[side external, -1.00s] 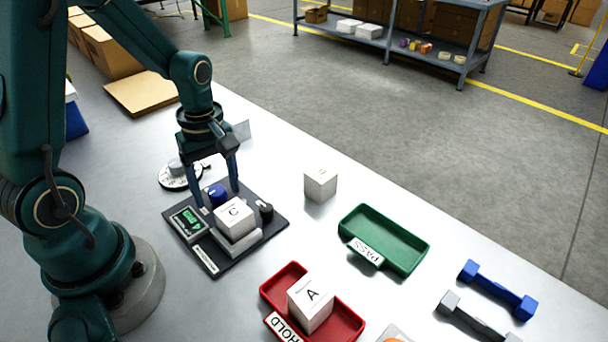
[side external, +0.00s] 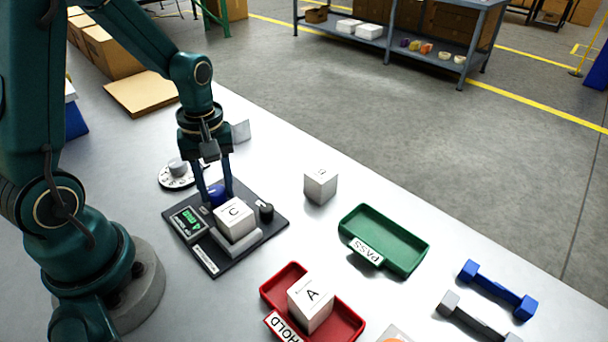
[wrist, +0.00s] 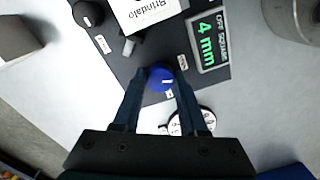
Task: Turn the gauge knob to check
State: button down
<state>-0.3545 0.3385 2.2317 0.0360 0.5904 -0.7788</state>
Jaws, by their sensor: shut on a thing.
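The blue gauge knob (side external: 216,194) stands on the dark gauge plate (side external: 272,228); it also shows in the wrist view (wrist: 160,77) with a white mark on top. My gripper (side external: 217,199) points down, with its two fingers closed on either side of this knob. A display (side external: 190,221) on the plate has green text; in the wrist view the display (wrist: 209,40) reads "OFF SQUARE 4 mm". A white box marked C (side external: 235,217) sits on the plate against a light grey stop.
A black knob (side external: 266,211) is on the plate beside the box. A white dial (side external: 176,177) lies behind. A red HOLD tray (side external: 350,330) holds box A (side external: 310,302). A green PASS tray (side external: 385,240) is empty.

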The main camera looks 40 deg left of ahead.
jog(key=m, duration=1)
jog(key=shift+s+m, duration=0.1)
jog(key=shift+m, duration=2)
jog(key=shift+c, duration=2.2)
grip_release()
